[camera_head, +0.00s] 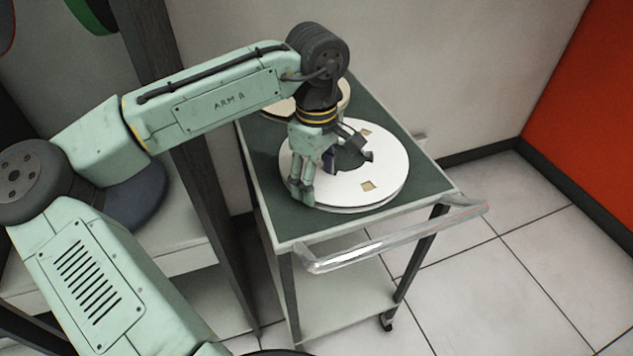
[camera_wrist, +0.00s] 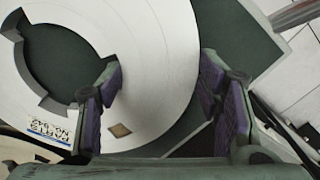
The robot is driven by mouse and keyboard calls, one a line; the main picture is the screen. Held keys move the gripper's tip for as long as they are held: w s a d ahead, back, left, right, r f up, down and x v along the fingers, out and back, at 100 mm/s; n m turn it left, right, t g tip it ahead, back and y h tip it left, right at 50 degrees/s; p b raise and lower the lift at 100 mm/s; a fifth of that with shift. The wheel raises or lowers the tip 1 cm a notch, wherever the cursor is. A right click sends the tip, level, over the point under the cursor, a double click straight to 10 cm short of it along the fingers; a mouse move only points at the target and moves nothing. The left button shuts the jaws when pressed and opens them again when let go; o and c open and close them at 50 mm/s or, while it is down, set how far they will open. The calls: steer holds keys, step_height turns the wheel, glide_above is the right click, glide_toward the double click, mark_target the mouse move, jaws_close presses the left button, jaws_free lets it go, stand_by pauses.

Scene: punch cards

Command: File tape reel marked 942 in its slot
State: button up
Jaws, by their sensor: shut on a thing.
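A white tape reel (camera_head: 385,180) with a dark centre opening and small square tan windows lies flat on the green top of a cart (camera_head: 290,225). My gripper (camera_head: 318,172) points down over the reel's left side and is shut on it. One finger is in the dark centre opening and the other is outside the rim. In the wrist view the reel (camera_wrist: 150,50) passes between the purple-padded fingers (camera_wrist: 160,88).
A second, cream reel (camera_head: 345,97) lies farther back on the cart, partly behind my wrist. The cart has a metal handle (camera_head: 400,238) at its front. A dark upright post (camera_head: 190,170) stands left of the cart, close under my arm. The tiled floor at right is clear.

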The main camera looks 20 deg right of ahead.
steer(key=shift+c, duration=0.9)
steer(key=shift+r, duration=0.1)
steer(key=shift+r, duration=0.15)
steer(key=shift+r+p, duration=2.7)
steer(key=shift+r, duration=0.1)
step_height(320, 180, up, 13)
steer(key=p, duration=0.2)
